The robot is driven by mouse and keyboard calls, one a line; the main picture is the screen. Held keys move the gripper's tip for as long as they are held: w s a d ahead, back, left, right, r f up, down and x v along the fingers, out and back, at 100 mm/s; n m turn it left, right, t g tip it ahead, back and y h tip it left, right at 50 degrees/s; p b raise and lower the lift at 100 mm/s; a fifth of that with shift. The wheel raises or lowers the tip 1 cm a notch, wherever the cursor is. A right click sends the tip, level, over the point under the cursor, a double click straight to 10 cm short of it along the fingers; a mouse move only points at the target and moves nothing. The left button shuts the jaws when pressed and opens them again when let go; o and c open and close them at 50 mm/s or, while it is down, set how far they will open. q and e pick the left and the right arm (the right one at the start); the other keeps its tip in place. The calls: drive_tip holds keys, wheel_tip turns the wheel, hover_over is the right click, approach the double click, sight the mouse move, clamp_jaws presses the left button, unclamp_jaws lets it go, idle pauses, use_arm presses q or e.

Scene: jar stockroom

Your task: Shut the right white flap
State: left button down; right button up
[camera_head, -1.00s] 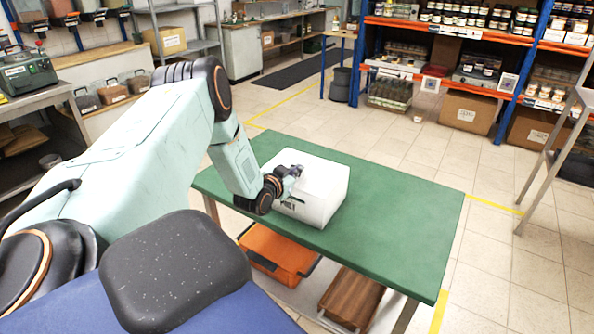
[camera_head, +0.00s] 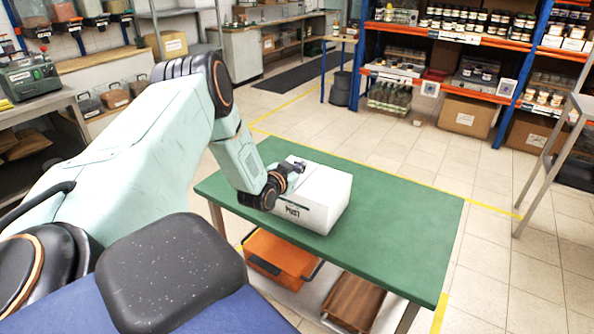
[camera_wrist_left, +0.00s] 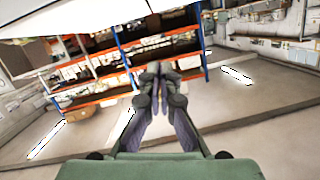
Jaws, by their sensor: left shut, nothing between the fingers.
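A white box (camera_head: 322,196) with dark lettering on its near side stands on the green table (camera_head: 410,232). Its top looks white and mostly level from here. I cannot clearly tell the right white flap apart from the rest of the top. My left gripper (camera_head: 299,167) is at the top left of the box, over its edge, and partly hides it. I cannot tell whether it touches. In the left wrist view the left gripper's fingers (camera_wrist_left: 155,70) are together with nothing between them. My right gripper is in neither view.
An orange crate (camera_head: 278,258) and a brown case (camera_head: 352,302) are under the table. The right part of the tabletop is bare. Shelves of jars (camera_head: 470,45) stand behind, across open floor, and a metal-legged stand (camera_head: 545,165) is at right.

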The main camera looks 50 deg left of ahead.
use_arm(q)
drive_tip(key=p+v, duration=0.3)
drive_tip(key=v, duration=0.5)
drive_tip(key=s+d+f+n+g+h+b, duration=0.2)
drive_tip(key=s+d+f+g, duration=0.3)
drive_tip(key=d+f, duration=0.4)
drive_tip(key=s+d+f+n+g+h+b, duration=0.25)
drive_tip(key=s+d+f, duration=0.35)
drive_tip(key=d, duration=0.5)
drive_tip(key=s+d+f+m+g+b, duration=0.2)
drive_tip(key=s+d+f+g+b, duration=0.1)
drive_tip(key=s, duration=0.7)
drive_tip(key=s+d+f+m+g+b, duration=0.3)
drive_tip(key=s+d+f, duration=0.4)
drive_tip(key=s, duration=0.4)
drive_tip(key=shift+s+d+g+b, duration=0.25)
drive_tip(key=shift+d+g+b, duration=0.3)
drive_tip(key=shift+d+b, duration=0.4)
